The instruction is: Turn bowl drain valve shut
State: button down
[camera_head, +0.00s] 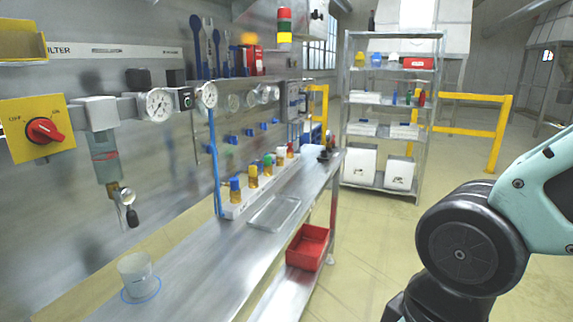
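The filter bowl (106,172) hangs under a grey filter head (97,113) on the steel wall panel at the left. Below the bowl is the drain valve (127,197), a small metal fitting with a dark-tipped lever (132,217) that points down. I cannot tell from this view whether the valve is open or shut. A clear cup (136,272) stands on the bench below the valve, within a blue ring. My gripper is not in view. Only part of my arm shows, at the lower right, well apart from the valve.
A yellow plate with a red rotary knob (45,130) is left of the filter head. Gauges (158,104) sit to its right. The steel bench (205,262) holds a metal tray (273,213) and a rack of coloured-cap bottles (253,176). A red bin (307,247) sits below. Open floor lies right of the bench.

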aim_at(125, 195)
jog(key=u, duration=1.3)
